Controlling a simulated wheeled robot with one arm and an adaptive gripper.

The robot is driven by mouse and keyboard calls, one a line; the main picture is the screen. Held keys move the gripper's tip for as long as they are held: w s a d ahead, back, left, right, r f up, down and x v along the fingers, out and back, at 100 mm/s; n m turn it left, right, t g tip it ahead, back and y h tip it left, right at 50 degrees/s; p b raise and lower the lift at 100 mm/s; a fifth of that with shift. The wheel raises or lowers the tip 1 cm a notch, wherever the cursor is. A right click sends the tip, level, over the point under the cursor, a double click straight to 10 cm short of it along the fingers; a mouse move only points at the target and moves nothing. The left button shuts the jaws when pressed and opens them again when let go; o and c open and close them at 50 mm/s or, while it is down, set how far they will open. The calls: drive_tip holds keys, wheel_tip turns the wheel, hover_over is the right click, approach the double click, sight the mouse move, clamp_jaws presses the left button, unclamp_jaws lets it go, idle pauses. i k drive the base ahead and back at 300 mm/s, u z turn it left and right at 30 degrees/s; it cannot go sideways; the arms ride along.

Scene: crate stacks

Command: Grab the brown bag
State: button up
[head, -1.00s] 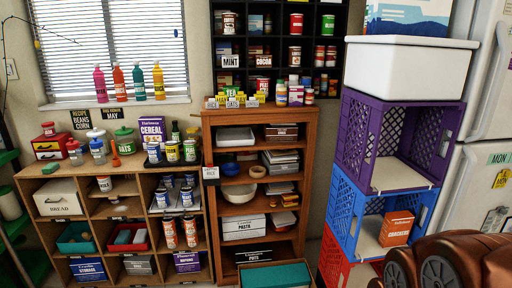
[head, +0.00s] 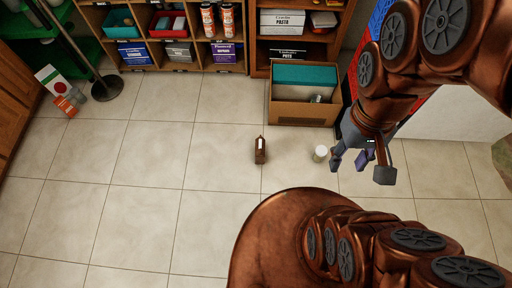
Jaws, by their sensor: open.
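A white cylindrical container (head: 320,153) sits between the two in the picture.
A cardboard box (head: 303,115) with a teal item in it stands behind, against the wooden shelves (head: 185,65). A lamp-like stand (head: 105,88) and several small packages (head: 68,101) are at the left. The floor (head: 150,170) left of the bag is clear.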

sight(260, 142)
drive_tip(key=z, duration=0.2)
drive_tip(key=k, duration=0.25)
drive_tip(key=u, duration=0.6)
drive_tip(key=i, duration=0.35)
drive_tip(key=u, duration=2.5)
drive_tip(key=k, duration=0.9)
drive_tip(key=z, duration=0.1)
